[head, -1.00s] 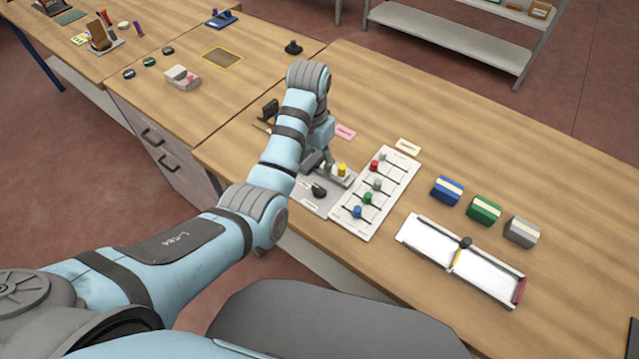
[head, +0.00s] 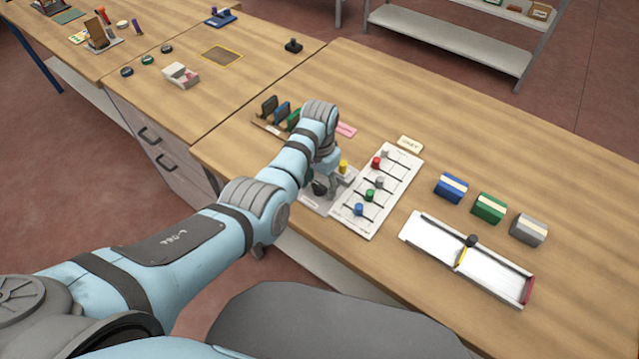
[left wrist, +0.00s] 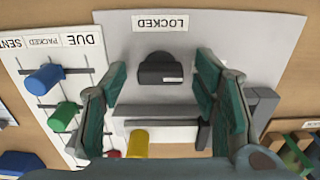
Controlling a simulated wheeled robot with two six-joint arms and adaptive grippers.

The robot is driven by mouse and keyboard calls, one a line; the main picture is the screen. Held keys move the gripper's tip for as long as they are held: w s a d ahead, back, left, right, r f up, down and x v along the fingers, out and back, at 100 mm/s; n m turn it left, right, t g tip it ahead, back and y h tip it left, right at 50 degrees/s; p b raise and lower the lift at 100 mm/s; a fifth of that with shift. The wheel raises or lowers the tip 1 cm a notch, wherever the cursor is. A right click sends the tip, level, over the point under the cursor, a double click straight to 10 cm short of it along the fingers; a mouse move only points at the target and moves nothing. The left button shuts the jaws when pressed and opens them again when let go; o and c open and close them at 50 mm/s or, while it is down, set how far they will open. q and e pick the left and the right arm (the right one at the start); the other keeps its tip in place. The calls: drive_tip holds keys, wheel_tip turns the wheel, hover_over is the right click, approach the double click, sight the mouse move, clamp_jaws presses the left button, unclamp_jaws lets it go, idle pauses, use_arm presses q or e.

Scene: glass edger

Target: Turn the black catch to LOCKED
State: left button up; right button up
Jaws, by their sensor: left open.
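The black catch (left wrist: 160,70) sits on a light grey plate (left wrist: 255,50) in the left wrist view, below a white label reading LOCKED (left wrist: 160,23). My left gripper (left wrist: 162,82) is open, its green-padded fingers on either side of the catch in the picture. I cannot tell whether they touch it. Grey bars (left wrist: 155,112) and a yellow knob (left wrist: 137,143) lie below the catch in that view. In the head view my left gripper (head: 326,184) is down at the plate, and the catch (head: 319,188) is partly hidden by it. My right gripper is not in view.
A white slider board (head: 352,226) with coloured knobs stands right beside the plate. A rack with coloured panels (head: 281,112) is behind my wrist. Blue, green and grey blocks (head: 489,208) and a white tray (head: 428,237) lie further right. The table behind them is clear.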

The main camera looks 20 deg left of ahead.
use_arm(q)
drive_tip(key=c, duration=1.2)
drive_tip(key=shift+o, duration=0.2)
drive_tip(key=shift+r+n+p, duration=0.1)
drive_tip(key=shift+n+p, duration=0.2)
drive_tip(key=shift+n, duration=0.2)
drive_tip(key=shift+n+p, duration=0.45)
drive_tip(key=shift+n, duration=0.55)
drive_tip(key=n+p, duration=0.1)
drive_tip(key=n, duration=0.3)
drive_tip(key=shift+n, duration=0.3)
drive_tip(key=n, duration=0.5)
drive_tip(key=shift+p, duration=0.35)
drive_tip(key=n, duration=0.5)
drive_tip(key=shift+w, duration=0.1)
drive_tip(key=shift+n, duration=0.3)
